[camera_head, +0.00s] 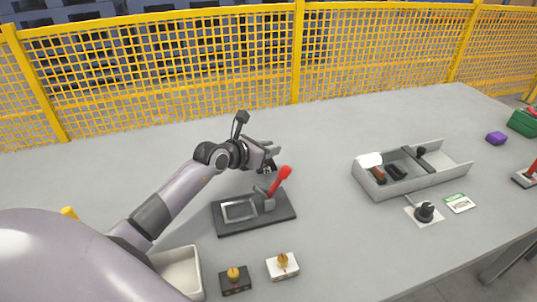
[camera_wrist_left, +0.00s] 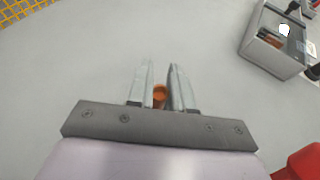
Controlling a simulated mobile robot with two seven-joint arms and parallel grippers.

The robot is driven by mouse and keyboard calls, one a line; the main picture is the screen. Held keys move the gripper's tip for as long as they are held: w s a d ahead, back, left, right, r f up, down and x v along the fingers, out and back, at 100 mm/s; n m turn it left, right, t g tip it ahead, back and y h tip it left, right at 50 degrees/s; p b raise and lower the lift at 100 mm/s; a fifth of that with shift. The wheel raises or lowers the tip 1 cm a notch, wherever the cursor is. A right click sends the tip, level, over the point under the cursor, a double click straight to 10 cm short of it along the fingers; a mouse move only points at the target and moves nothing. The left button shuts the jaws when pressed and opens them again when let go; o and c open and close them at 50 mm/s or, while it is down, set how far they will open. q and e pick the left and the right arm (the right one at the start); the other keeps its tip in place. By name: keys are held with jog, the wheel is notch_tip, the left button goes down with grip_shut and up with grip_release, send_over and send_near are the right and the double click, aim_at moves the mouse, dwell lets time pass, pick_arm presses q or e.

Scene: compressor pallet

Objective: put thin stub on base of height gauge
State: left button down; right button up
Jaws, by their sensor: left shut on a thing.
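My left gripper (camera_head: 270,163) is above the grey table, just behind the dark plate with the red-handled clamp. In the left wrist view its two fingers (camera_wrist_left: 160,85) are close together around a small orange-brown round piece, which I take to be the thin stub (camera_wrist_left: 159,95). Most of the stub is hidden by the fingers. A black round base with a thin rod (camera_head: 424,211) stands on a white card at the right; it may be the height gauge, but I cannot tell surely. The gripper is well left of it. My right gripper is not in view.
The red-handled clamp plate (camera_head: 253,224) is in front of the gripper. A grey tray (camera_head: 405,188) with tools stands at right. Two blocks with brass-coloured tops, black (camera_head: 235,287) and white (camera_head: 283,272), and a pale bin (camera_head: 181,270) are in front. The table behind is clear.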

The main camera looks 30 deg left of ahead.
pick_arm(q)
jog(key=shift+f, duration=0.95)
jog(key=shift+f, duration=0.15)
jog(key=c, duration=1)
grip_release()
